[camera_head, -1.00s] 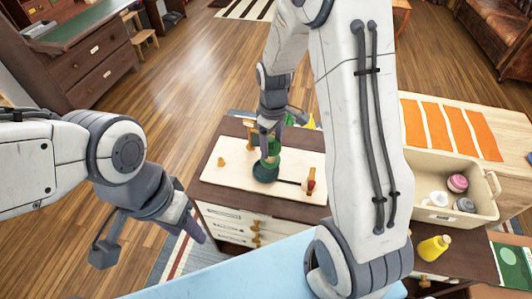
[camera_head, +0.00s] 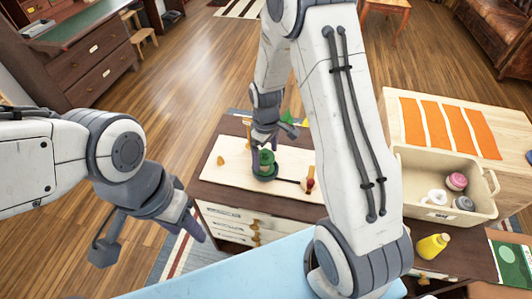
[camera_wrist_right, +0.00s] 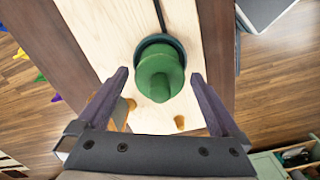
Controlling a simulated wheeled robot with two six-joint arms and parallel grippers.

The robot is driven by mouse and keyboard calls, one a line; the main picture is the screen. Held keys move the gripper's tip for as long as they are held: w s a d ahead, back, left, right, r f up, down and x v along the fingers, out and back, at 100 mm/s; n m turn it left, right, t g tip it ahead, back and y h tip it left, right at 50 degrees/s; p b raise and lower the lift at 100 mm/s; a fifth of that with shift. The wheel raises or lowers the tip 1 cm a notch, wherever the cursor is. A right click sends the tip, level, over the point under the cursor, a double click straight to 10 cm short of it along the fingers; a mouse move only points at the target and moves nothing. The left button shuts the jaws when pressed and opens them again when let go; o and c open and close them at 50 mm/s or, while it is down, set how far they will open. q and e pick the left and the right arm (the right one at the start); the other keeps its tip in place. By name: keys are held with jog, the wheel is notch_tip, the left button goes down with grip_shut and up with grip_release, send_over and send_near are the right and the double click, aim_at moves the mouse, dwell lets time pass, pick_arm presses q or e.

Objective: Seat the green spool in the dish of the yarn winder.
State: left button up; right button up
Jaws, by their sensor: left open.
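The green spool (camera_head: 267,160) stands in the dark green dish (camera_head: 265,174) of the yarn winder, on a pale board. In the right wrist view the spool (camera_wrist_right: 160,76) sits inside the dish (camera_wrist_right: 151,44), with the dish's rim showing around its far side. My right gripper (camera_head: 266,148) is open at the spool; its fingers (camera_wrist_right: 160,76) stand apart on either side, with gaps between them and the spool. Whether the spool is fully down is hard to tell from above. My left gripper (camera_head: 148,246) is open and empty, away to the left.
The winder's dark rod runs right to a red-topped piece (camera_head: 308,184). A beige bin (camera_head: 447,212) with several yarn balls stands at the right. A yellow bottle (camera_head: 432,246) stands in front of it. A wooden peg (camera_head: 220,161) is on the board's left.

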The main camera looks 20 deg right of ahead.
jog(key=shift+r, duration=0.2)
notch_tip(320, 180, up, 12)
jog(key=s+a+r, duration=0.4)
jog(key=s+a, duration=0.4)
jog(key=a, duration=0.2)
jog(key=s+a+r, duration=0.1)
jog(key=s+a, duration=0.1)
jog(key=s, duration=0.5)
jog(key=s+a+r+y, duration=0.1)
jog(key=s+a, duration=0.1)
jog(key=s, duration=0.6)
jog(key=shift+s+n, duration=0.3)
jog(key=shift+r+p, duration=0.7)
jog(key=shift+p, duration=0.1)
